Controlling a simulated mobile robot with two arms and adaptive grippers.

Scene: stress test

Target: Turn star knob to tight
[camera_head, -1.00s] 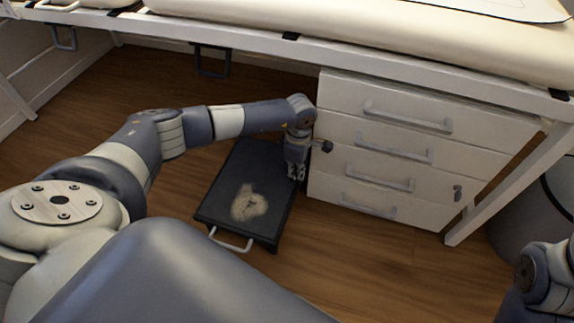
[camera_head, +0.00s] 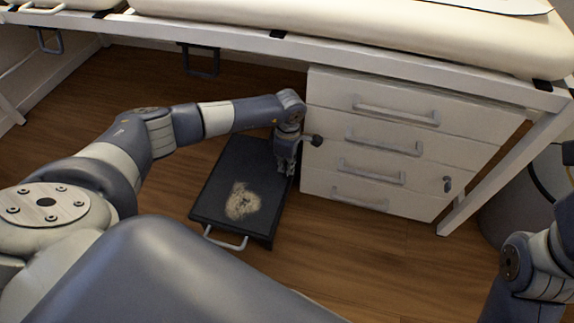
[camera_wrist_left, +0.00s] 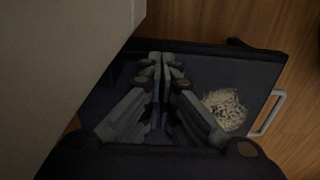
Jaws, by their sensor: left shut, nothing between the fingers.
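A small dark knob-like piece (camera_head: 317,140) shows at the upper left of the white drawer cabinet's front, beside my left wrist. I cannot tell whether it is the star knob or whether it is fixed to the cabinet. My left gripper (camera_head: 286,170) points down over the dark low platform (camera_head: 213,196), just left of the cabinet. Its fingers are shut and empty. In the left wrist view, the closed fingers (camera_wrist_left: 160,70) hang over the platform, and no knob shows there. My right gripper is out of view; only part of its arm shows at the right edge.
The white drawer cabinet (camera_head: 405,165) stands under a padded bench (camera_head: 400,35). A small grey fitting (camera_head: 447,184) sits low on the cabinet's right side. The platform has a light patch (camera_head: 242,201) and a front handle (camera_head: 225,242). Wooden floor (camera_head: 340,245) is clear in front.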

